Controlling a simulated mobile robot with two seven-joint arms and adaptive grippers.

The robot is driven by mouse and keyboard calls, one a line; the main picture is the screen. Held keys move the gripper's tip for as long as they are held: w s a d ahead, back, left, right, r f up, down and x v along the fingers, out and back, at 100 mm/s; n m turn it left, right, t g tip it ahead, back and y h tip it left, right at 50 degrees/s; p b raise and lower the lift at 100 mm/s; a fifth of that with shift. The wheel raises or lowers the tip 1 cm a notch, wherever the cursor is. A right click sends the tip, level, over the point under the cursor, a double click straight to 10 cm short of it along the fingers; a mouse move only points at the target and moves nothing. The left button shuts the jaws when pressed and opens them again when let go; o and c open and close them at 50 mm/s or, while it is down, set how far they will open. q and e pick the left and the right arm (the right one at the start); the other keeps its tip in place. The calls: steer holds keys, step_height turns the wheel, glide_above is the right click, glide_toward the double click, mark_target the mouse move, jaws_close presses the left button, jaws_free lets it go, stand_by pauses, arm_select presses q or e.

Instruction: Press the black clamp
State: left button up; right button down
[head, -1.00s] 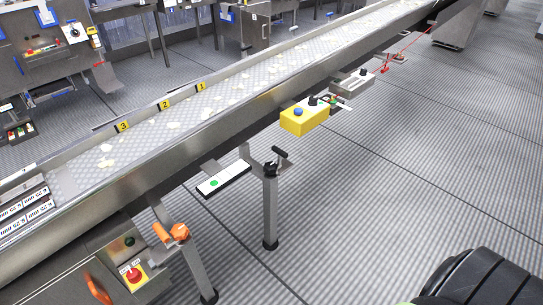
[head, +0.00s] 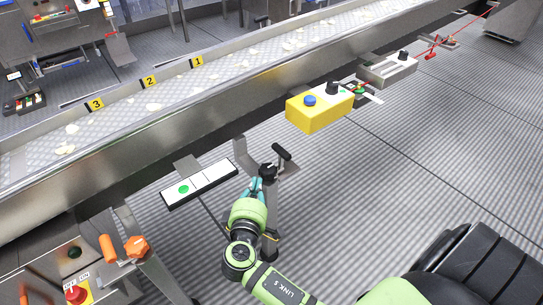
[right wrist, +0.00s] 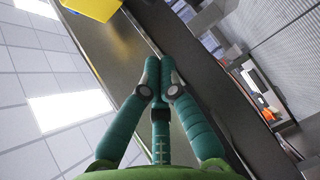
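The black clamp (head: 282,153) is a small black handle and knob on top of a grey post beside the conveyor, in the middle of the head view. My right gripper (head: 258,184) has teal fingers and sits just below and left of the clamp's knob. I cannot tell whether it touches the clamp. In the right wrist view the fingertips of my right gripper (right wrist: 160,66) come together with nothing seen between them. The clamp cannot be made out there. My left gripper is not in view.
The conveyor (head: 200,105) runs diagonally behind the clamp. A white panel with a green button (head: 183,189) lies to the left. A yellow box with a blue button (head: 310,100) hangs to the right. An orange clamp (head: 136,246) stands at lower left. Open floor lies right.

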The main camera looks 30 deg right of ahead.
steer(key=shift+a, duration=0.15)
steer(key=x, duration=0.4)
steer(key=s+d+x, duration=0.1)
steer(key=x, duration=0.7)
steer(key=shift+s+d+f, duration=0.15)
steer(key=shift+d+f, duration=0.05)
steer(key=shift+d, duration=0.5)
steer(key=shift+d+f, duration=0.1)
steer(key=shift+d, duration=0.05)
